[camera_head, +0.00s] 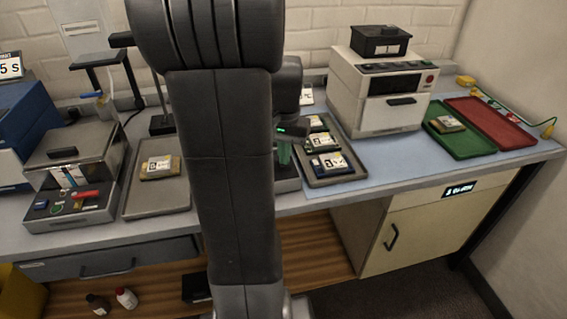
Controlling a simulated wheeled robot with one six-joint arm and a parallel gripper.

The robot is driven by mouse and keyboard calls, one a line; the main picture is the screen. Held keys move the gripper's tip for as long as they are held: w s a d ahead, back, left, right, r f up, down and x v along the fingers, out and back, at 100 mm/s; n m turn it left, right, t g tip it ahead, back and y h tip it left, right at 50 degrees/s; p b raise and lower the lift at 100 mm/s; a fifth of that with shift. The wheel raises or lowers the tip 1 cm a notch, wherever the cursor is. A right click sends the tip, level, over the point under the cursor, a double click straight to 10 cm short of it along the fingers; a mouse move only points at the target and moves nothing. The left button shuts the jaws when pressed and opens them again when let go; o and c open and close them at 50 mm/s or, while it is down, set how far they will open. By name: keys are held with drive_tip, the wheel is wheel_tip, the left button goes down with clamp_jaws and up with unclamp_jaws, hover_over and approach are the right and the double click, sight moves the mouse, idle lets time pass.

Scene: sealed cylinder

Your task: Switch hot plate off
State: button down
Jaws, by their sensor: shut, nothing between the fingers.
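My own arm stands upright across the middle of the view and hides much of the bench behind it. My gripper (287,146) shows just right of the arm, pointing down, shut and empty, with a small green light on its body. Below it, a grey box edge (288,184) shows beside the arm; it may be the hot plate, but most of it is hidden and I cannot see its switch. A green shape under the gripper is too small to tell. I cannot tell whether the gripper touches anything.
A grey tray (339,178) with labelled packs lies right of the gripper; another tray (141,207) is left. A white oven-like device (375,104), green tray (474,146) and red tray (506,135) stand right. A grey device with a red handle (70,215) stands left.

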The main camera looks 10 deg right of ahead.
drive_tip(key=shift+f, duration=0.35)
drive_tip(key=shift+r, duration=0.15)
wheel_tip(320, 180, up, 7)
drive_tip(key=p, duration=0.6)
drive_tip(key=shift+f, duration=0.25)
